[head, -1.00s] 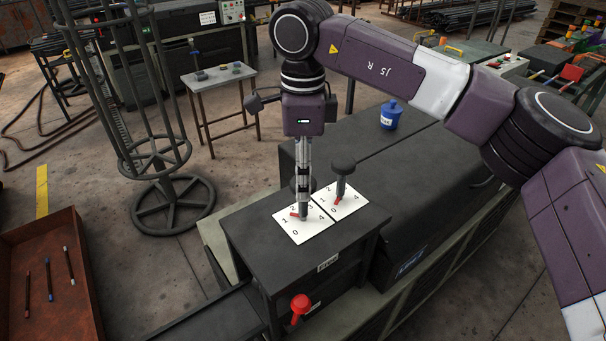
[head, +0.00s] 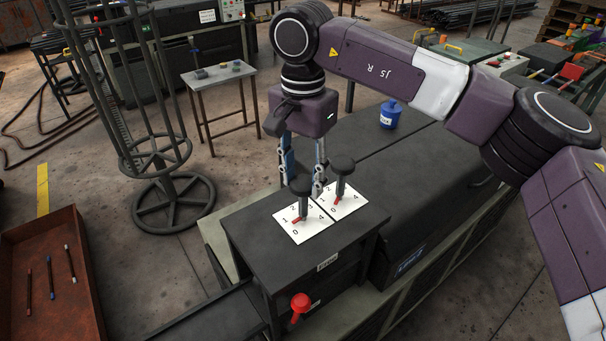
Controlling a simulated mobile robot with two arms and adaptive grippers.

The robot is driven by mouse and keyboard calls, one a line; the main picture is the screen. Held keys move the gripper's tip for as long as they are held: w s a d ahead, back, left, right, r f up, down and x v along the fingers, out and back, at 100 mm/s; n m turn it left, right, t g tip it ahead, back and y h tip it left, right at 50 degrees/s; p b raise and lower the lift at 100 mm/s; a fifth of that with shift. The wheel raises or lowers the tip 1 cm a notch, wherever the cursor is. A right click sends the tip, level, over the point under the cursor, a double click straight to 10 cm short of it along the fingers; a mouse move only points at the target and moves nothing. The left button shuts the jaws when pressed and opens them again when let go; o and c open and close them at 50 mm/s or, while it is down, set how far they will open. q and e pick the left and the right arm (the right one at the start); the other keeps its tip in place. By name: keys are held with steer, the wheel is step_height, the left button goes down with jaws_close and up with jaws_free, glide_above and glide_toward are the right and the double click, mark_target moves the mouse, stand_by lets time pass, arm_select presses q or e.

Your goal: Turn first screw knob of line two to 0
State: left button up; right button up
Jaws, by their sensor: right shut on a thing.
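Two black screw knobs stand upright on white dial plates on a dark box-shaped stand. The left knob (head: 301,187) is on the left plate (head: 312,232), marked 0 to 4, with 0 at its near corner. Its red pointer (head: 297,221) points left and slightly down, near the 1. The right knob (head: 342,166) is on the right plate (head: 356,201), its red pointer (head: 338,200) also showing. My right gripper (head: 304,183) points down with a finger on either side of the left knob's head and is shut on it. My left gripper is out of view.
A red knob (head: 300,303) sticks out low at the stand's front. A blue container (head: 390,115) stands on the dark cabinet behind. A rusty tray (head: 84,271) with several rods is at the left; a wire cage stand (head: 173,205) stands nearby.

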steer(key=n, duration=0.5)
steer(key=shift+w+r, duration=0.1)
steer(key=shift+r, duration=0.1)
stand_by(0.4)
steer(key=o, duration=1.2)
steer(key=shift+f, duration=0.1)
steer(key=shift+c, duration=0.2)
step_height(320, 180, up, 12)
